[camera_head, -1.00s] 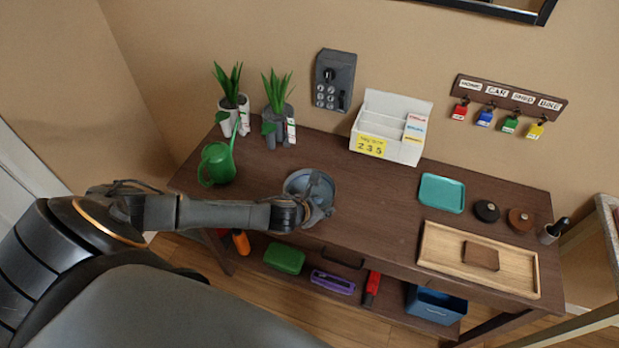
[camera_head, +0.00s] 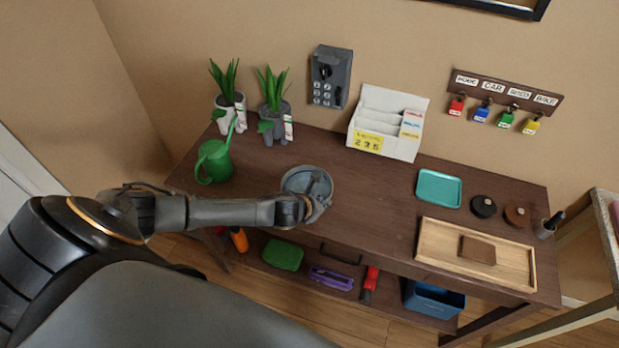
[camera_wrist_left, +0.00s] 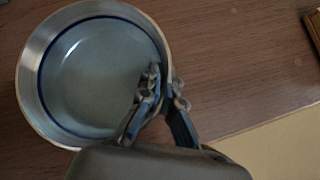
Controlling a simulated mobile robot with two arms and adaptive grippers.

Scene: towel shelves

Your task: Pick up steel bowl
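The steel bowl (camera_head: 296,182) is round and grey, near the front left-centre of the brown table. My left gripper (camera_head: 318,200) is at its right-front rim. In the left wrist view the bowl (camera_wrist_left: 95,75) shows its open top, with a dark blue ring inside. There my left gripper (camera_wrist_left: 167,85) straddles the rim, one finger inside and one outside. The fingers are drawn close together on the bowl wall. The bowl appears at table level; its underside is hidden. My right gripper is not in view.
On the table (camera_head: 370,215), a green watering can (camera_head: 215,162) and two potted plants (camera_head: 273,120) stand left and behind. A white organizer (camera_head: 388,122) is behind right. A teal tray (camera_head: 439,189) and wooden tray (camera_head: 510,262) lie to the right. The table's middle is clear.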

